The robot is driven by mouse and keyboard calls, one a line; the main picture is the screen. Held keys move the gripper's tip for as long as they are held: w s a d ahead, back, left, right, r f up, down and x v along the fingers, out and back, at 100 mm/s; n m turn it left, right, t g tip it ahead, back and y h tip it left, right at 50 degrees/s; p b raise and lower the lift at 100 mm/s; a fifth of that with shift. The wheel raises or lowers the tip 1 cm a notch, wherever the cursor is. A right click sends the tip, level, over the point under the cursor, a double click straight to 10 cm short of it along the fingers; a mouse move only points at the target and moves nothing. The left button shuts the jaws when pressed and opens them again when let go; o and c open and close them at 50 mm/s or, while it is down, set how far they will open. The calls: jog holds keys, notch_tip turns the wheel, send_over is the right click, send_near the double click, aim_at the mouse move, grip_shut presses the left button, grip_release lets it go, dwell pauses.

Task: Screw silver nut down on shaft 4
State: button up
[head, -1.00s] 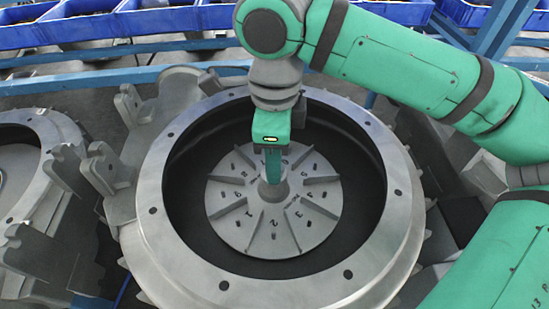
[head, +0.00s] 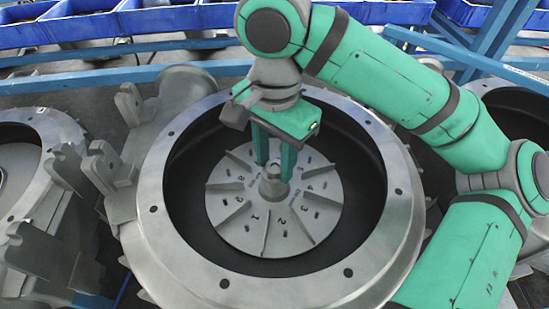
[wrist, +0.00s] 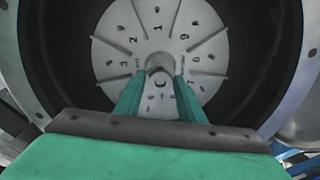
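The blower's grey impeller disc (head: 240,224), with raised vanes and numbers, sits inside the dark round opening of the metal housing. Its central hub (head: 272,188) carries a shaft end with what looks like the silver nut (head: 274,167) on top. My gripper (head: 275,170) points down over the hub, its two green fingers apart, one on each side of the shaft end. In the wrist view, my gripper (wrist: 160,80) also straddles the hub (wrist: 160,62), with gaps visible beside the shaft end. The nut's thread and any label for shaft 4 cannot be made out.
The wide bolted housing rim (head: 160,235) surrounds the opening, and my gripper reaches down inside it. Another similar housing (head: 35,140) stands at the left. Blue bins (head: 155,20) line the back behind a blue rail (head: 100,75).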

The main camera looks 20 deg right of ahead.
jog(key=n, duration=0.3)
jog(key=shift+f, duration=0.1)
jog(key=n, duration=0.4)
jog(key=shift+n, duration=0.3)
jog(key=n, duration=0.6)
jog(key=shift+n, duration=0.4)
grip_shut()
jog(key=shift+o, duration=1.9)
grip_release()
